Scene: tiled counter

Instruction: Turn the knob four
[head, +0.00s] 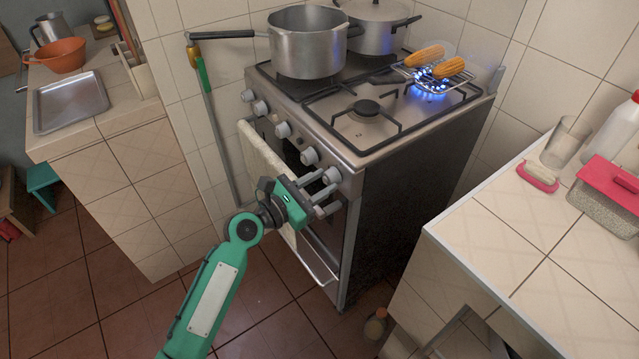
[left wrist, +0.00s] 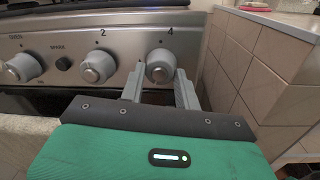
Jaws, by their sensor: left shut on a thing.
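Knob four (left wrist: 160,62) is a round grey knob under the printed "4", the rightmost on the stove's front panel. In the head view it (head: 332,175) is at the panel's right end. My left gripper (head: 327,188) comes to it from the front with a green body. In the left wrist view its two grey fingers (left wrist: 159,84) lie on either side of the knob, shut on it. The fingers' exact contact with the knob is hard to see. My right gripper is in neither view.
Knob two (left wrist: 98,66) is just to the left. A white towel (head: 265,170) hangs on the oven front. A blue flame (head: 430,95) burns under corn (head: 450,67) on a rack. Pots (head: 307,42) stand behind. A tiled counter (head: 480,215) is at right.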

